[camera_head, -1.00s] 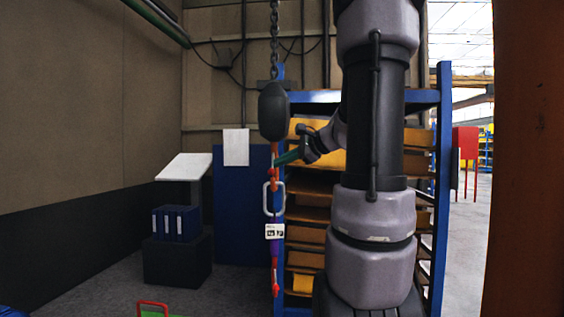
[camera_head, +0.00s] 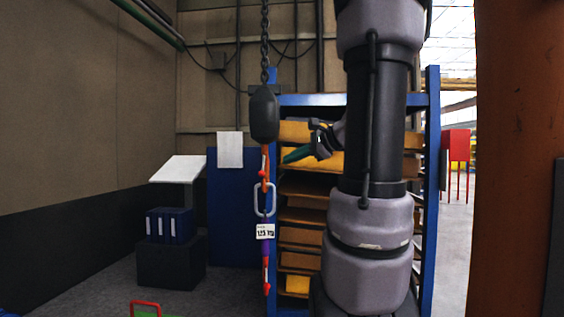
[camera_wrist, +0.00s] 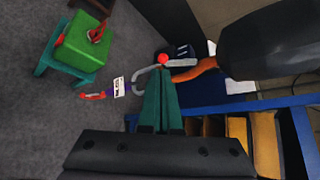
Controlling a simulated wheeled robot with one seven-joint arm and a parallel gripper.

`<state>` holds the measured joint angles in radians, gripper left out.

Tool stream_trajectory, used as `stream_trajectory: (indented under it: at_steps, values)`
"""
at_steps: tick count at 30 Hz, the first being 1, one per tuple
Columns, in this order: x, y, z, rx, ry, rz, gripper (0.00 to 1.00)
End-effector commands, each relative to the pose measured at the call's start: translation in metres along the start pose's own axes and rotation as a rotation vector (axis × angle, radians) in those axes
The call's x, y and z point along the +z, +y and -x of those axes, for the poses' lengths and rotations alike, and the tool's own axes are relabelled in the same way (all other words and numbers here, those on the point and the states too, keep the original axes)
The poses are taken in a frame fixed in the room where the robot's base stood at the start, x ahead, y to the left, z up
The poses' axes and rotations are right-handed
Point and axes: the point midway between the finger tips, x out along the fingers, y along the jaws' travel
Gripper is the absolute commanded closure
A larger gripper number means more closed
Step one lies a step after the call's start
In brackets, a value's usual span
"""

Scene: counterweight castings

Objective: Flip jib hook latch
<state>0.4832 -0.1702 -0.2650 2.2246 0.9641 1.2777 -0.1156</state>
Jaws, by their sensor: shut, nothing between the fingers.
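The orange jib hook (camera_head: 266,160) hangs below a black ball weight (camera_head: 264,113) on a chain. A small red part, seemingly the latch (camera_head: 262,172), shows at the hook; its exact position is too small to tell. A grey ring (camera_head: 264,199) hangs on the hook. My gripper (camera_head: 286,159) has green fingers, shut and empty, a short gap right of the hook. In the wrist view the fingertips (camera_wrist: 163,70) point toward a red knob (camera_wrist: 162,59) beside the orange hook (camera_wrist: 196,70) and the grey ring (camera_wrist: 140,77); contact there cannot be told.
A purple sling with a white tag (camera_head: 265,231) and a red lower hook (camera_head: 266,275) hangs from the ring. A blue rack (camera_head: 433,200) with yellow-brown shelves stands behind my arm. A green block (camera_wrist: 82,42) on a stand is on the floor.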

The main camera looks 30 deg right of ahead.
Motion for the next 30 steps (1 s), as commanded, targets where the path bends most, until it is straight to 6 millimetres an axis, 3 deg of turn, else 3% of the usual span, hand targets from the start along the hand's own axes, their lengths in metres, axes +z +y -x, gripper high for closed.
stream_trajectory:
  at_steps: [6, 12, 30]
  values:
    - [-0.001, 0.008, 0.038, -0.002, 0.001, 0.001, 1.0]
    - [-0.002, 0.012, 0.054, -0.001, 0.0, 0.001, 1.0]
    - [-0.001, 0.013, 0.056, 0.004, -0.001, 0.004, 1.0]
